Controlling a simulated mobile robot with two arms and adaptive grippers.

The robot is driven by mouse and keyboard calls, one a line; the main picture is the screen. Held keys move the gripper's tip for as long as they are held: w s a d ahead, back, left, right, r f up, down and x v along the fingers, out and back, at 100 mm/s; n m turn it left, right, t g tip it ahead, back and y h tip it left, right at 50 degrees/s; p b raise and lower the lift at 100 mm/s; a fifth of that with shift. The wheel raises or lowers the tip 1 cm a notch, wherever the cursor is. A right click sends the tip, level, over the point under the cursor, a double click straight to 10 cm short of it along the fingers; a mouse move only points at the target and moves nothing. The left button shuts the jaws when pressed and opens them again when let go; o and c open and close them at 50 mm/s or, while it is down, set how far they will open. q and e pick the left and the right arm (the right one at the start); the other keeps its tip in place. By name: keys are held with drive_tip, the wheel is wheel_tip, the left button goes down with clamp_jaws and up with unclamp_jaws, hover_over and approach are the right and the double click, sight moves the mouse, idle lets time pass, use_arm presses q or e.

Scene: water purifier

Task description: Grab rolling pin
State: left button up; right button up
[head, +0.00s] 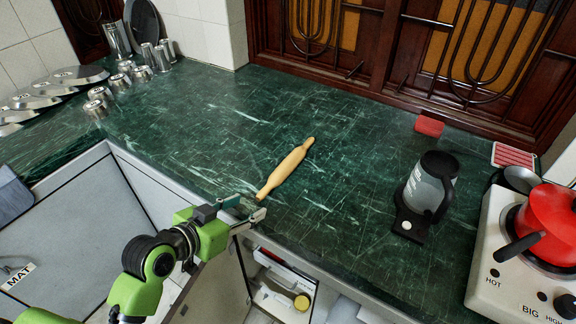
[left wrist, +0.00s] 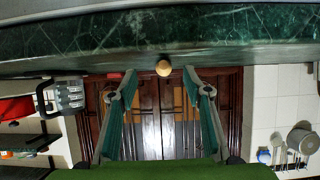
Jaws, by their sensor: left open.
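A light wooden rolling pin (head: 286,169) lies on the green marble counter, slanting from near the front edge towards the back right. My left gripper (head: 249,207) is open at the counter's front edge, close to the pin's near handle. In the left wrist view, which looks upside down, the rolling pin (left wrist: 163,68) shows end-on between the two spread fingertips. The fingers do not appear closed on it. Whether the handle is inside the jaws or just ahead of them I cannot tell. My right gripper is not in view.
Metal cups (head: 120,82) and lids stand at the left. The counter (head: 215,115) around the pin is clear. An open drawer (head: 280,285) sits below the edge.

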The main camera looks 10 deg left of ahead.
sight(271, 180)
use_arm(q)
drive_tip(key=shift+w+a+r+t, duration=0.2)
drive_tip(key=shift+w+r+t, duration=0.4)
drive_tip(key=shift+w+r, duration=0.55)
drive_tip(key=x, duration=0.7)
drive_tip(key=shift+w+d, duration=0.15)
drive_tip(key=shift+d, duration=0.05)
drive_tip(key=shift+d+p+x, duration=0.15)
drive_tip(key=shift+p+x, duration=0.15)
drive_tip(key=shift+x, duration=1.1)
drive_tip(key=shift+d+p+x, duration=0.15)
drive_tip(key=shift+p+x, duration=0.1)
drive_tip(key=shift+x, duration=1.2)
drive_tip(key=shift+r, duration=0.15)
clamp_jaws()
